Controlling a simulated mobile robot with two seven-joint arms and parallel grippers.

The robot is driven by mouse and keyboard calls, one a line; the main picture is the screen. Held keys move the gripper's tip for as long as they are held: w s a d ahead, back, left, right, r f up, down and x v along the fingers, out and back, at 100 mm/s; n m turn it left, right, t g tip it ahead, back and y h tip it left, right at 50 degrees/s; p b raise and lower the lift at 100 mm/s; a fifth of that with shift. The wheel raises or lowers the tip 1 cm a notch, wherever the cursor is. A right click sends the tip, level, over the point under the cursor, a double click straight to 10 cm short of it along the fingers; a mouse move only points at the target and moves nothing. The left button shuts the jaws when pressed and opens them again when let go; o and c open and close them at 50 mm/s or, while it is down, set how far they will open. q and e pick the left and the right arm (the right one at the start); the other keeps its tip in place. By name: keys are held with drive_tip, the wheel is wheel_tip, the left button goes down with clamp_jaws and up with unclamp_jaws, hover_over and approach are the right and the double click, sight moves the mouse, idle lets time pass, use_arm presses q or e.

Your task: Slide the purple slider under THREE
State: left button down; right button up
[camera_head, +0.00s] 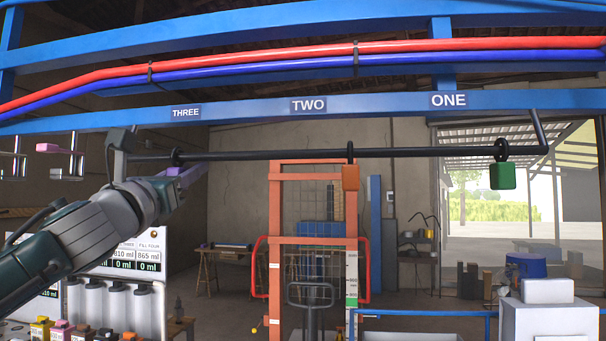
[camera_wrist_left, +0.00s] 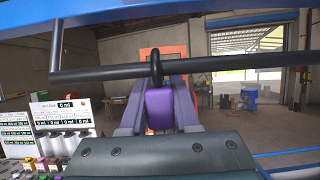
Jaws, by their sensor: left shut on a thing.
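The purple slider (camera_wrist_left: 160,110) hangs by a black ring from the black rod (camera_head: 265,154). In the head view its ring is just left of and below the THREE label (camera_head: 186,112), and the block (camera_head: 173,171) is mostly hidden by my left gripper (camera_head: 186,178). My left gripper's fingers stand on both sides of the purple block in the left wrist view (camera_wrist_left: 160,112), shut on it just below the rod. My right gripper is not in view.
An orange slider (camera_head: 350,178) hangs right of the TWO label (camera_head: 308,105). A green slider (camera_head: 502,175) hangs right of the ONE label (camera_head: 448,100). The rod is clear between purple and orange. A blue beam (camera_head: 380,106) runs above it.

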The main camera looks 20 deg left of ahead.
use_arm(q)
drive_tip(key=c, duration=0.6)
unclamp_jaws()
drive_tip(key=shift+c, duration=0.2)
drive_tip(key=b+v, duration=0.5)
drive_tip(key=v, duration=0.5)
drive_tip(key=shift+d, duration=0.1)
